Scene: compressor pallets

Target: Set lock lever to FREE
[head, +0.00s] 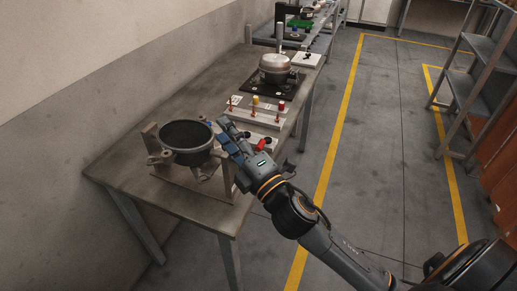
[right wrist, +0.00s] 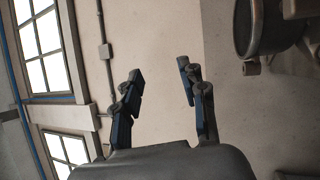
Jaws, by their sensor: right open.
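A dark round housing (head: 188,155) with an open top sits in a metal fixture (head: 151,140) at the near end of the bench. My right gripper (head: 226,132) is just right of the housing, its blue-padded fingers pointing up and left. In the right wrist view the gripper (right wrist: 160,78) is open with nothing between its fingers, and part of the housing (right wrist: 246,32) shows at upper right, apart from them. A small red part (head: 262,145) shows just behind the gripper; I cannot tell if it is the lock lever. My left gripper is not in view.
The bench (head: 168,102) stands along a wall. Behind the gripper are a rack of pegs with yellow and red tops (head: 255,104) and a silver-lidded pot-like unit (head: 275,63) on a dark plate. The floor (head: 385,130) right of the bench is clear; metal shelves (head: 470,90) stand at far right.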

